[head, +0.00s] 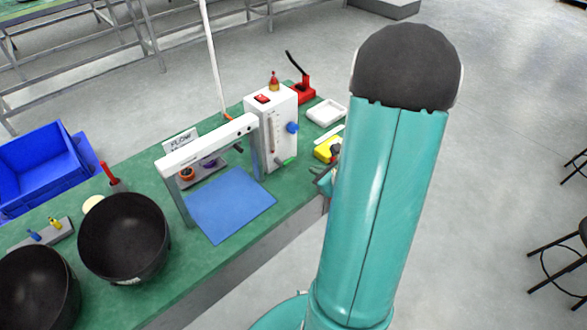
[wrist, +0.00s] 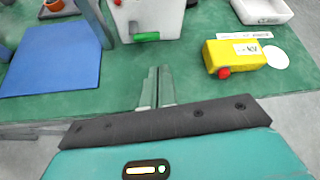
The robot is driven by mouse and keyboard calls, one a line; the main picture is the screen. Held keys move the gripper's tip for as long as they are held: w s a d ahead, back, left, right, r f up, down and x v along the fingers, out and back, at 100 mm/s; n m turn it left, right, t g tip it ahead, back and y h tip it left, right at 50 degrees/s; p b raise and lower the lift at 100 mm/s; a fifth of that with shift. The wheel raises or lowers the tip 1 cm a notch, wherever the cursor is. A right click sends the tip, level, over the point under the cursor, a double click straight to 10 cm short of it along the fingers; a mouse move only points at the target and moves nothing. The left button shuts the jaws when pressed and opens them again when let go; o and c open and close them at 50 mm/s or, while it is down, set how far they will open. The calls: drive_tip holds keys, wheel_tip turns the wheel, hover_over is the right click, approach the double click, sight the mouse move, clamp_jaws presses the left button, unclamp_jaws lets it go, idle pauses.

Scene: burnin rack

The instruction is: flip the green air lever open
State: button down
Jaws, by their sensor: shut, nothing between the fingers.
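The green air lever (wrist: 147,37) sits low on the front face of the white box unit (wrist: 170,18). It lies sideways, about level, in the wrist view. In the head view the lever (head: 287,162) sticks out at the foot of the white unit (head: 276,130), below a blue knob (head: 292,128). My gripper (wrist: 157,72) is shut and empty, its fingers pointing toward the unit. It is apart from the lever, on the near side of it over the table edge. In the head view my arm hides most of the gripper.
A yellow box (wrist: 232,56) with a red knob stands right of my gripper. A blue mat (wrist: 55,60) and a grey frame post (wrist: 94,20) are at the left. A white tray (wrist: 262,9) lies at the back right. Green tabletop between gripper and lever is clear.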

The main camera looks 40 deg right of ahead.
drive_tip(key=shift+a, duration=0.1)
drive_tip(key=shift+s+d, duration=0.15)
drive_tip(key=shift+d, duration=0.15)
drive_tip(key=shift+a, duration=0.1)
drive_tip(key=shift+w+f, duration=0.25)
drive_tip(key=shift+w, duration=0.25)
drive_tip(key=x, duration=0.9)
